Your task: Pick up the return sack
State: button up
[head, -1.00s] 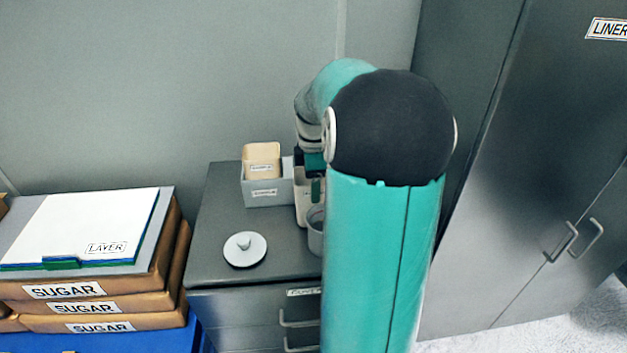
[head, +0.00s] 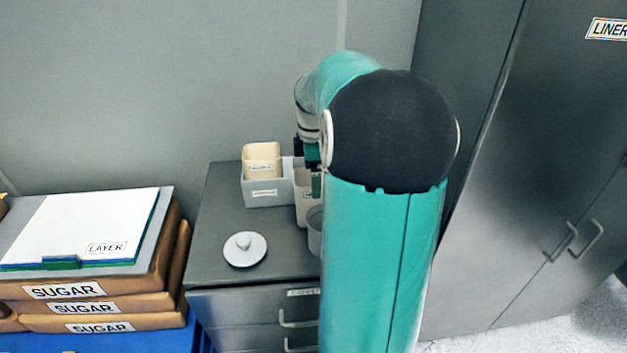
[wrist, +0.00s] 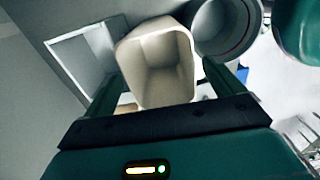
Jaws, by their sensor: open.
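A pale beige open-topped container (head: 304,200), apparently the return sack, stands on the grey cabinet top. In the wrist view this container (wrist: 158,65) is empty inside and shows between my two spread fingers. My gripper (wrist: 163,88) is open; whether the fingers touch its sides I cannot tell. In the head view my gripper (head: 315,178) is over the container, partly hidden by my arm. A second, tan container (head: 262,158) with a label sits in a grey bin (head: 266,195) just left. The small labels are unreadable.
A grey round pot (head: 315,232) stands close in front of the beige container, also in the wrist view (wrist: 225,28). A round lid (head: 245,249) lies on the cabinet top (head: 215,215). Stacked sugar sacks (head: 90,308) stand left; a tall cabinet (head: 520,190) stands right.

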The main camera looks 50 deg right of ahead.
notch_tip(320, 180, up, 10)
jog(key=f, duration=0.1)
jog(key=a+r+m+h, duration=0.1)
jog(key=a+r+m, duration=0.1)
jog(key=a, duration=0.7)
jog(key=s+a+f+m+t, duration=0.1)
jog(key=s+a+m+t, duration=0.1)
jog(key=a, duration=0.5)
jog(key=s+a+f+m+t, duration=0.1)
jog(key=s+a+m, duration=0.2)
jog(key=s+a, duration=0.2)
jog(key=s+a+f+m+t+y, duration=0.1)
jog(key=s+a+m+t, duration=0.1)
jog(key=a, duration=0.9)
jog(key=shift+s+f+m+t, duration=0.3)
jog(key=shift+s+f, duration=0.1)
jog(key=shift+s, duration=0.4)
jog(key=shift+o, duration=0.6)
jog(key=shift+s+a+f, duration=0.15)
jog(key=shift+s+a, duration=0.05)
jog(key=shift+a, duration=0.05)
jog(key=shift+s, duration=0.1)
